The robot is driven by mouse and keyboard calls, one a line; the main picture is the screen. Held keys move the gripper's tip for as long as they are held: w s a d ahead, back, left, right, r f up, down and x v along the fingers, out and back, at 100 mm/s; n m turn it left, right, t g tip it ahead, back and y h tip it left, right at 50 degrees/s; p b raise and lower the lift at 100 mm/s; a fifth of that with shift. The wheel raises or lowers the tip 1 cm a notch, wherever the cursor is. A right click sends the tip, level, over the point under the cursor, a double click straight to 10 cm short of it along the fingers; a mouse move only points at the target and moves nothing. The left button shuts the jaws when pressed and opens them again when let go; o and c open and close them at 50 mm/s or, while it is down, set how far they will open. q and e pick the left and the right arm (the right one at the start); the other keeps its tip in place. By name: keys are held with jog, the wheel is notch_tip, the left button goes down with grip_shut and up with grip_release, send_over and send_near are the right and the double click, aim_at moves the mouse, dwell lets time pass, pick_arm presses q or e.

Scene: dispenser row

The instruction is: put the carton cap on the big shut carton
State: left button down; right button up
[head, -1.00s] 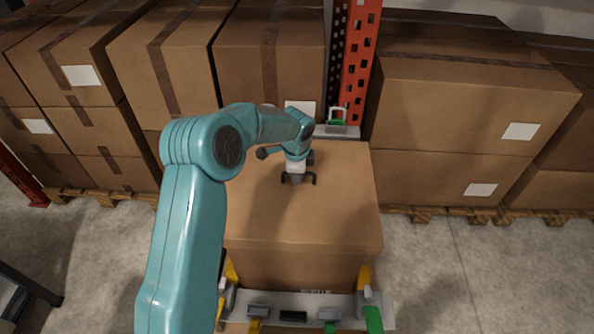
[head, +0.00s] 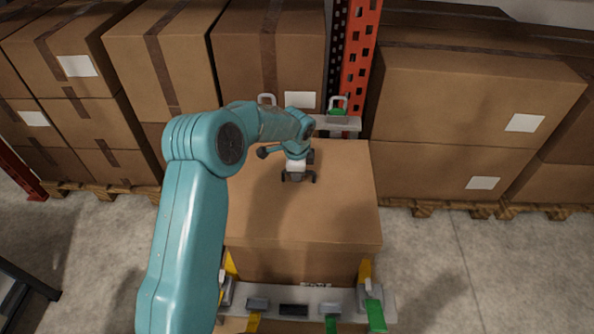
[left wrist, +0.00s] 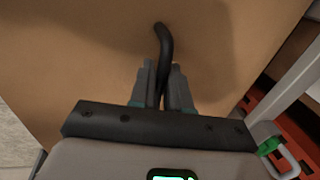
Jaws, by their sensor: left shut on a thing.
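The carton cap (head: 335,215) is a broad brown cardboard lid with a dark handle on top. It lies level over the big carton (head: 295,268), whose front face shows below the cap's front lip. I cannot tell whether it is fully seated. My left gripper (head: 298,179) points down at the middle of the cap and is shut on its handle. In the left wrist view the dark curved handle (left wrist: 163,45) runs up from between the grey fingers (left wrist: 163,85) above the cap's brown surface (left wrist: 90,70). My right gripper is out of view.
Stacked cartons on pallets stand behind at left (head: 165,65) and right (head: 470,110). An orange upright (head: 362,65) rises between them, beside a grey ledge with a green-marked part (head: 338,110). Grey floor (head: 430,270) is open at the right.

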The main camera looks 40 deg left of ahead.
pick_arm(q)
jog(key=c, duration=1)
grip_release()
jog(key=shift+r, duration=0.1)
jog(key=s+r, duration=0.1)
jog(key=r, duration=0.4)
jog(key=s+d+r, duration=0.1)
jog(key=r, duration=1)
jog(key=shift+s+d, duration=0.3)
jog(key=shift+s, duration=0.1)
